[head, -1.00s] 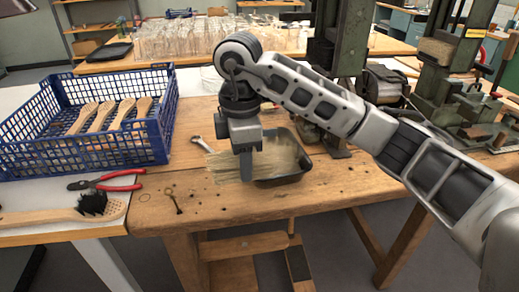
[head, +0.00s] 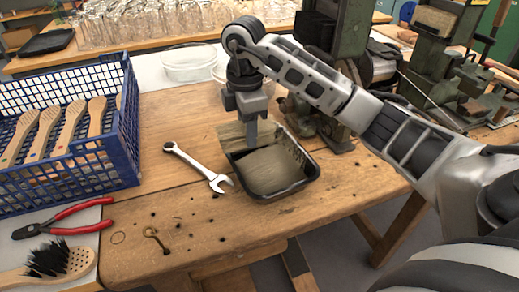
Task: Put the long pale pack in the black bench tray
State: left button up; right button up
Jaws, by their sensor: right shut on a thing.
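The long pale pack (head: 232,135), a bundle of tan bristles, is in my right gripper (head: 252,140), which is shut on it with the fingers pointing down. The pack lies across the back left part of the black bench tray (head: 288,191), with its left end past the tray's rim. The gripper hides its middle. I cannot tell whether the pack touches the tray. The tray sits on the wooden bench, and a brownish-grey surface shows inside it. My left gripper is not in view.
A wrench (head: 200,167) lies just left of the tray. A blue crate (head: 125,125) with wooden brush handles stands at the left. Red-handled pliers (head: 75,215), a brush (head: 50,262) and a small brass key-like piece (head: 156,239) lie in front. Dark green machines (head: 335,60) stand behind the tray.

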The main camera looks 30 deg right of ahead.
aim_at(260, 159)
jog(key=d+f, duration=0.2)
jog(key=shift+w+d+f, duration=0.1)
jog(key=shift+w+f, duration=0.05)
jog(key=shift+f, duration=0.2)
jog(key=shift+w+d+f, duration=0.1)
jog(key=shift+d+f, duration=0.45)
jog(key=shift+f, duration=0.1)
notch_tip(260, 159, down, 2)
jog(key=shift+d+f, duration=0.1)
jog(key=shift+f, duration=0.55)
jog(key=shift+f, duration=0.15)
jog(key=o, duration=1)
